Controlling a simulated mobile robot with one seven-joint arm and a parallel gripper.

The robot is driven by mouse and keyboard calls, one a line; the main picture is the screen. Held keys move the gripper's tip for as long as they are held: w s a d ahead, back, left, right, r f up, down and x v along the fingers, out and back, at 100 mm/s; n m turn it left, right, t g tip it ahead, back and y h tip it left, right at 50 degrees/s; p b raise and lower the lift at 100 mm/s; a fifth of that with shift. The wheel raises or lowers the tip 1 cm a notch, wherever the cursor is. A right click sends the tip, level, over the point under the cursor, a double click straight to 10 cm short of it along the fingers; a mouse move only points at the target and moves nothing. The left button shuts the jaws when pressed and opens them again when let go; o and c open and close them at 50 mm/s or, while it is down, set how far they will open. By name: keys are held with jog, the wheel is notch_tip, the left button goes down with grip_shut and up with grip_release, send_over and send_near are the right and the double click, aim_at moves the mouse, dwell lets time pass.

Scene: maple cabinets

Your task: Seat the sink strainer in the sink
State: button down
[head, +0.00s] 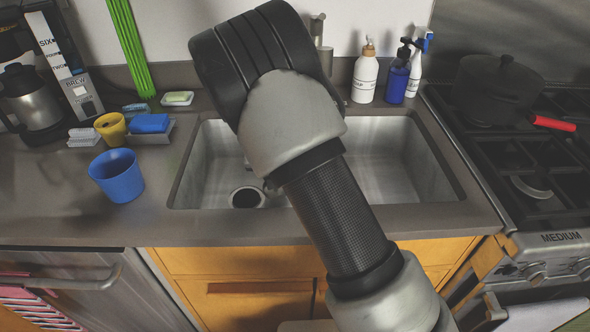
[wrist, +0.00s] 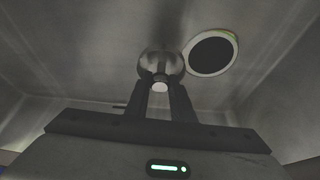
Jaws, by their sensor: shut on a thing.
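The sink (head: 395,165) is a steel basin set in the grey counter. Its round dark drain (head: 247,198) shows at the basin's lower left, and in the wrist view it has a pale ring (wrist: 213,53). My gripper (wrist: 160,88) is shut on the small knob of the sink strainer (wrist: 159,63), a shiny round metal piece. In the wrist view the strainer is just left of the drain ring and not over the drain opening; its height above the basin floor is hard to tell. In the head view my arm hides the gripper and strainer.
Left of the sink stand a blue cup (head: 117,175), a yellow cup (head: 111,128) and a blue sponge (head: 150,123). A soap bottle (head: 365,77) and spray bottles (head: 396,80) stand behind the sink. A stove with a dark pot (head: 497,90) is at right.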

jog(key=a, duration=0.1)
jog(key=s+a, duration=0.1)
jog(key=a, duration=0.1)
jog(key=shift+s+a, duration=0.2)
jog(key=shift+a+r+p, duration=0.15)
jog(key=shift+a+p, duration=0.1)
jog(key=shift+p, duration=0.05)
jog(key=a+r+n+y+p, duration=0.1)
jog(key=a+r+n+p, duration=0.1)
jog(key=r+p, duration=0.3)
jog(key=w+a+r+n+p, duration=0.1)
jog(key=r+p, duration=0.4)
jog(key=r, duration=0.8)
jog(key=shift+w+a+n+y, duration=0.35)
jog(key=shift+a+n, duration=0.35)
jog(key=shift+a, duration=0.5)
jog(key=shift+f+b, duration=7.75)
jog(key=shift+f, duration=3)
jog(key=c, duration=1.5)
grip_release()
